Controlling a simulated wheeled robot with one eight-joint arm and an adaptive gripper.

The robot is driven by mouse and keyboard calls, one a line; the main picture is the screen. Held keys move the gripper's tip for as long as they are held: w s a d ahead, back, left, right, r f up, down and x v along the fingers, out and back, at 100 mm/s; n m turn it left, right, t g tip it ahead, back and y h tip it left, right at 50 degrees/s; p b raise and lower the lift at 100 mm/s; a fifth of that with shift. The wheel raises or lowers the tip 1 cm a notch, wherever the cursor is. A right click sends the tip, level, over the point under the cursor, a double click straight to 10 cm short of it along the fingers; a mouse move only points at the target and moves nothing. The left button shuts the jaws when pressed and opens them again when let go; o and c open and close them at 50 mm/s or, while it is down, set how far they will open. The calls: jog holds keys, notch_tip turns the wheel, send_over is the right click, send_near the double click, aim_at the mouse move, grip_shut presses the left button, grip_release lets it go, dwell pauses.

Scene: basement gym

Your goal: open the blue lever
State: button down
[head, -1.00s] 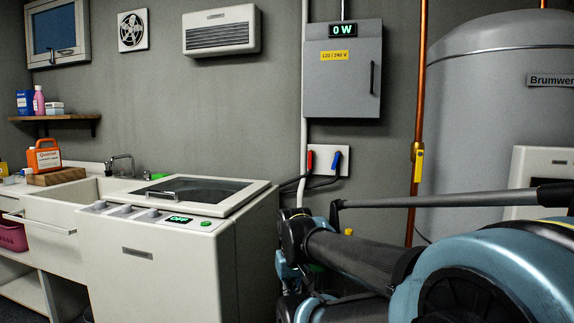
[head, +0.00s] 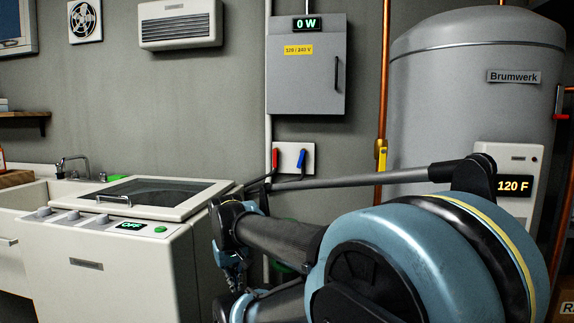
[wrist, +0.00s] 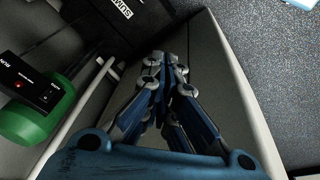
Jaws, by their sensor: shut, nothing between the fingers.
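The blue lever (head: 300,158) is on a white wall plate (head: 310,152) below the grey electrical box in the head view. It stands tilted slightly to the right, beside a red lever (head: 275,157). My gripper shows at the lower middle of the head view, low beside the washer and partly hidden by my arm. In the wrist view my gripper (wrist: 165,65) has its fingers together, with nothing between them. The blue lever does not show in the wrist view, and my gripper is apart from it.
A white washer (head: 100,240) stands at left. A copper pipe with a yellow handle (head: 381,150) and a grey water heater (head: 470,100) reading 120 F are at right. A red valve handle (head: 562,100) is at the far right. The wrist view shows a green cylinder (wrist: 40,112) at left.

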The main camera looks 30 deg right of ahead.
jog(key=w+d+r+h, duration=0.7)
jog(key=w+d+r, duration=0.9)
jog(key=w, duration=0.2)
jog(key=h, duration=0.7)
send_near(301, 159)
jog(key=w+a+f, duration=0.1)
jog(key=w+a, duration=0.2)
jog(key=a, duration=0.1)
jog(key=shift+m, duration=0.3)
jog(key=x, duration=0.9)
jog(key=shift+w+d+f, duration=0.1)
jog(key=shift+w+d, duration=0.05)
jog(key=shift+d, duration=0.05)
jog(key=shift+s+d+f+n+h, duration=0.15)
jog(key=shift+f+n+h, duration=0.2)
jog(key=shift+h, duration=0.15)
jog(key=shift+s+d+f+n+h, duration=0.1)
jog(key=shift+d+f+n+h, duration=0.05)
jog(key=shift+f+n+h, duration=0.3)
jog(key=shift+s+d, duration=0.2)
